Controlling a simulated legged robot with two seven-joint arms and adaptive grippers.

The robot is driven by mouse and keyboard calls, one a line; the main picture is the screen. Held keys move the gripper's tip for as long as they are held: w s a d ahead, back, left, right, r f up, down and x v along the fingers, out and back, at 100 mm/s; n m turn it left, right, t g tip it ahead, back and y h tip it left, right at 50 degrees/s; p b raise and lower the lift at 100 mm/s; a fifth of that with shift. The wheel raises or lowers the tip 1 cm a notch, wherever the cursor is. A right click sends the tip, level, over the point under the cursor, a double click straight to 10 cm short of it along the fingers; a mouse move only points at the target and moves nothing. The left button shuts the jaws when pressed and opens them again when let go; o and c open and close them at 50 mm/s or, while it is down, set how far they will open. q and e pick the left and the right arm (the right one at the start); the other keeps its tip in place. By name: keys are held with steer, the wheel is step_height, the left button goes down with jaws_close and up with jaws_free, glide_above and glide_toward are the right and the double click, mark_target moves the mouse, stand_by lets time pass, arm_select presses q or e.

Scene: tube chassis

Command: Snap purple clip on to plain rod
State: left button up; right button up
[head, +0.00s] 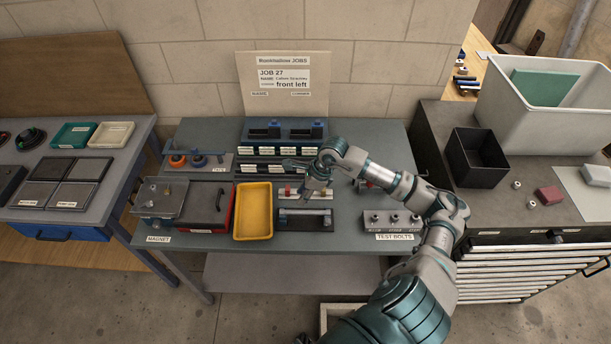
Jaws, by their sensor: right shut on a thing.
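A grey rod (300,212) lies level across the dark fixture, with a holder at each end. I cannot tell whether it is the plain rod. No purple clip can be made out. A small rack with red parts (287,191) stands behind the rod, partly covered by my gripper. My left gripper is not in view.
A yellow tray (253,211) stands left of the fixture, beside a red-edged dark box (208,207). A grey block labelled TEST BOLTS (392,222) is to the right. Blue-and-black racks (284,136) stand at the back. A black bin (476,157) sits on the right cabinet.

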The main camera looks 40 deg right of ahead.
mark_target(299, 211)
steer(key=shift+s+a, duration=0.2)
steer(key=shift+f, duration=0.1)
steer(key=shift+d+f+b, duration=0.1)
steer(key=shift+f+b, duration=0.4)
steer(key=shift+f, duration=0.35)
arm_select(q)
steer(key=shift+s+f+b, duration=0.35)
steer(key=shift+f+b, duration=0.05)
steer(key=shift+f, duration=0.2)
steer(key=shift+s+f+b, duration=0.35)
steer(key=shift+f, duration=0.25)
arm_select(e)
steer(key=shift+f, duration=1.6)
arm_select(q)
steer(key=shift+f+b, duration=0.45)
steer(key=shift+b, duration=0.05)
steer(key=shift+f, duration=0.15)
arm_select(e)
steer(key=shift+s+f, duration=0.1)
steer(key=shift+f, duration=0.05)
